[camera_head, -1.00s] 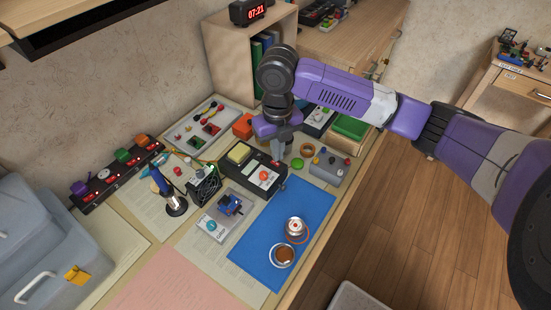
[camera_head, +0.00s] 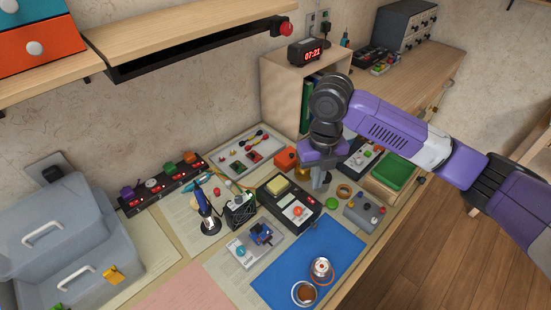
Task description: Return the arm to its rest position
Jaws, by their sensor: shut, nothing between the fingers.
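My purple arm (camera_head: 395,133) reaches in from the right and bends down over the back part of the workbench. My gripper (camera_head: 319,187) points down, shut and empty, just behind and right of a black box with a yellow block and a red button (camera_head: 289,204). From this view I cannot tell whether the fingertips touch anything on the bench.
A black clock (camera_head: 306,51) stands on a wooden shelf unit (camera_head: 288,92) behind the arm. A green-topped tray (camera_head: 397,171) and a grey button box (camera_head: 364,212) lie near the gripper. A blue mat (camera_head: 300,262) lies in front. A grey toolbox (camera_head: 60,240) stands left.

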